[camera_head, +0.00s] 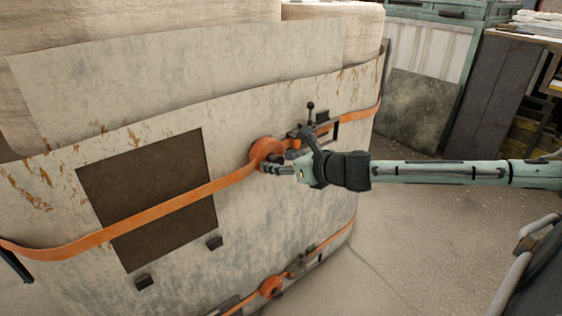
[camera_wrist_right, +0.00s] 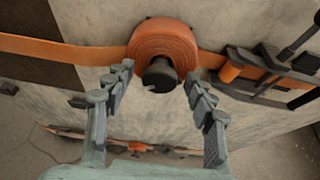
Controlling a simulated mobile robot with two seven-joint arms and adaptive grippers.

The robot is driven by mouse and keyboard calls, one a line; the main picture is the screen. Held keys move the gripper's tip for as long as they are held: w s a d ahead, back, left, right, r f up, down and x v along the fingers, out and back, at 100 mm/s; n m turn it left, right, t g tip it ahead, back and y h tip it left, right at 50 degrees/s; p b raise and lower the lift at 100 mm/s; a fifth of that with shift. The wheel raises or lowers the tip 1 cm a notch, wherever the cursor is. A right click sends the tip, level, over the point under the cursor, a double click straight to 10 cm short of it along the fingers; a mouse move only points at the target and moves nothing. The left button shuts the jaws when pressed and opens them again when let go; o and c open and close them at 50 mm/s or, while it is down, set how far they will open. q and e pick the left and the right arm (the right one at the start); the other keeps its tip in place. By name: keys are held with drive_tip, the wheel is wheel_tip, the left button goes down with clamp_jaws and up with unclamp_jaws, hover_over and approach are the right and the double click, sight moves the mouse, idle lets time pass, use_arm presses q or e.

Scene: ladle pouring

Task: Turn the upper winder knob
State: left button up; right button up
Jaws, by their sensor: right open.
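The upper winder is an orange strap reel (camera_head: 262,149) on the side of a large pale, scuffed container. In the right wrist view the reel (camera_wrist_right: 163,44) carries a dark round knob (camera_wrist_right: 160,75) on its front. My right gripper (camera_head: 277,161) is in front of the reel, its arm coming from the right. In the wrist view its two ribbed fingers are spread, one on each side of the knob, with gaps between. In the head view the fingers largely hide the knob. My left gripper is out of view.
An orange strap (camera_head: 130,222) runs along the container wall (camera_head: 60,200) from the reel. A dark ratchet buckle with a lever (camera_head: 311,118) sits just right of the reel. A lower winder (camera_head: 271,287) is below. Floor (camera_head: 385,250) right of the container is open.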

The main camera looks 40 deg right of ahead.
drive_tip(key=shift+c, duration=0.6)
drive_tip(key=c, duration=1)
